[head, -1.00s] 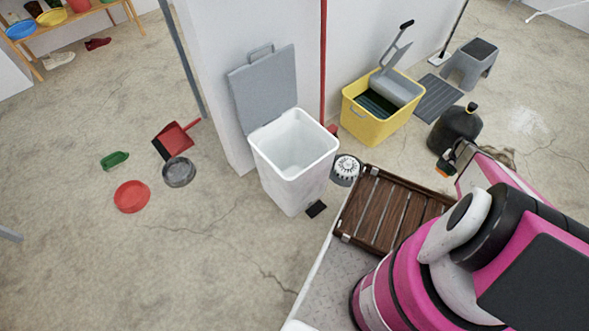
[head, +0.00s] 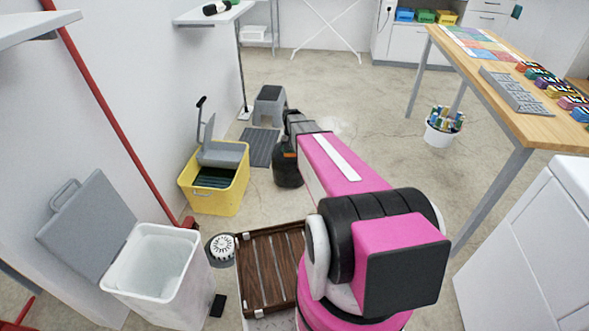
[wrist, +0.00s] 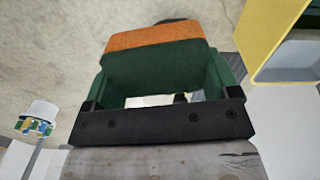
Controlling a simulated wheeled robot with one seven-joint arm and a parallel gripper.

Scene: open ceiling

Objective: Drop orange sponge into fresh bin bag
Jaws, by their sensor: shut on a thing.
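The orange sponge (wrist: 155,36) with a dark green pad is in the wrist view, held at the tips of my gripper (wrist: 160,60). My gripper is shut on it, with green fingers either side. In the head view my arm reaches away from me, and its dark wrist (head: 298,124) mostly hides the gripper and sponge. The white bin (head: 182,285) stands at the lower left with its grey lid (head: 85,228) raised. A pale liner (head: 150,262) shows in its open mouth; I cannot tell more about the bag. The sponge is well away from the bin.
A grey step stool (head: 270,105) is behind. A slatted wooden rack (head: 270,262) lies beside the bin. A wooden table (head: 500,85) is at right; the floor between is mostly clear.

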